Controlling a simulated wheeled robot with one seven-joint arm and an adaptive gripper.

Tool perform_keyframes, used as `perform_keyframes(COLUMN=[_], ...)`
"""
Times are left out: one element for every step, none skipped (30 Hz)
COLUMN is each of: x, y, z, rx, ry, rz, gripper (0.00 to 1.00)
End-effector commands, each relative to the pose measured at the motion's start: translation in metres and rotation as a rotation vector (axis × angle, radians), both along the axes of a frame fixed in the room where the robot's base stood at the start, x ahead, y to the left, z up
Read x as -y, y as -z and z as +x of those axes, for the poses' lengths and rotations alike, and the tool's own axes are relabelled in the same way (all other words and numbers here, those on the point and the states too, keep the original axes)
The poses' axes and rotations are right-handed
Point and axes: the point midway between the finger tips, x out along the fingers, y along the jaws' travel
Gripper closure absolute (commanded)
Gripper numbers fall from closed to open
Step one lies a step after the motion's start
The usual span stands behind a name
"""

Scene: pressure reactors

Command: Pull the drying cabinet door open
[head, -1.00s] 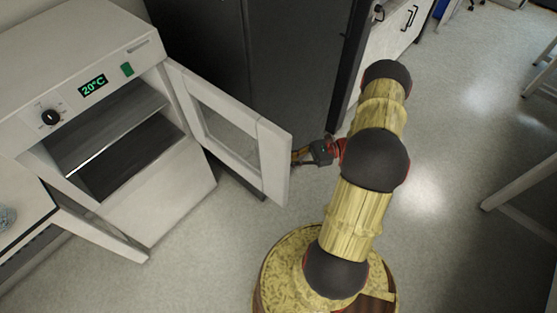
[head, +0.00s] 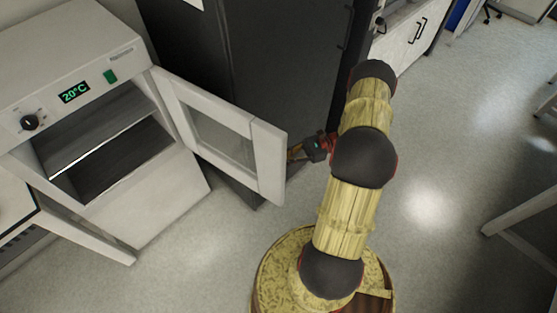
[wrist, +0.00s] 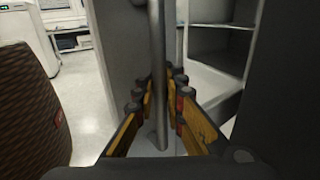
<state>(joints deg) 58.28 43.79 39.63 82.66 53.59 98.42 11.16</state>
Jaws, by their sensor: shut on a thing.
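The drying cabinet (head: 165,200) is a white box at the left of the head view, with a 20°C display and a dark shelved inside. Its door (head: 269,165), white-framed with a glass pane, stands wide open, swung out to the right. My gripper (head: 296,152) is at the door's free edge, partly hidden behind it. In the wrist view, a grey vertical bar handle (wrist: 157,75) runs between the fingers of my gripper (wrist: 160,110), which are shut on it. The cabinet's shelf opening also shows in the wrist view (wrist: 215,50).
A tall dark cabinet (head: 270,60) stands behind the open door. The floor (head: 430,200) on the right is clear up to a pale table leg (head: 520,210).

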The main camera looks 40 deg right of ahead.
Motion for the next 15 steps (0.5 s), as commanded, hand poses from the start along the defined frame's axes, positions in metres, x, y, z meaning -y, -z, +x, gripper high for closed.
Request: perform_keyframes(x=[-0.0008,-0.0008,-0.0008,-0.0008,-0.0007,-0.0006,-0.0006,-0.0006,-0.0005,-0.0004,-0.0004,-0.0002,0.0003,0.0012,0.0032], y=[0.0028,0.0028,0.0026,0.0025,0.0023,0.002,0.0019,0.0017,0.0015,0.0014,0.0013,0.0011,0.001,0.001,0.001], z=[-0.0035,-0.0035,-0.0035,-0.0032,-0.003,-0.0028,-0.0026,-0.0024,-0.0021,-0.002,-0.0019,-0.0017,-0.0018,-0.002,-0.0026], rx=[-0.005,-0.005,-0.005,-0.005,-0.004,-0.004,-0.003,-0.003,-0.003,-0.002,-0.002,-0.002,-0.002,-0.001,-0.001], ry=[-0.004,-0.004,-0.004,-0.004,-0.004,-0.004,-0.003,-0.003,-0.003,-0.003,-0.003,-0.003,-0.003,-0.002,-0.002], rz=[0.0,0.0,0.0,0.0,0.001,0.001,0.0,0.0,0.0,0.0,0.0,0.0,0.0,-0.001,-0.001], gripper=[1.0,0.9,0.88,0.86,0.84,0.82,0.82,0.82,0.82,0.82,0.82,0.82,0.82,0.82,0.82])
